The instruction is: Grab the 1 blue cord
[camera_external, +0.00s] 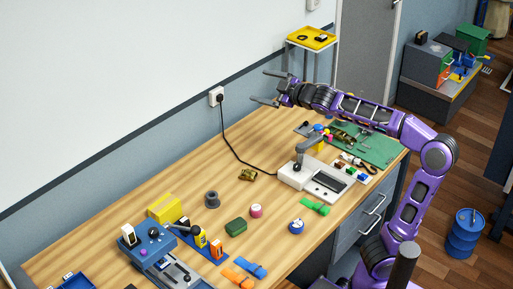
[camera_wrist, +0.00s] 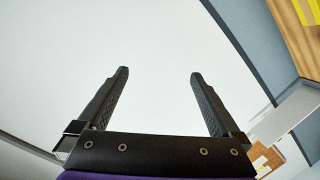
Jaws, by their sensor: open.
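A small blue bundle (camera_external: 252,269), which looks like the blue cord, lies on the front edge area of the wooden workbench (camera_external: 150,200), right beside an orange bundle (camera_external: 238,278) of similar shape. My gripper (camera_external: 263,87) is open and empty, raised high above the back of the bench near the white wall, far from the blue bundle. In the wrist view my gripper's two fingers (camera_wrist: 158,75) are spread apart with only pale wall between them. The blue bundle is not in the wrist view.
A blue machine (camera_external: 150,248) stands left. A soldering-type station (camera_external: 312,178) has a black cable (camera_external: 228,148) running to a wall socket (camera_external: 216,97).

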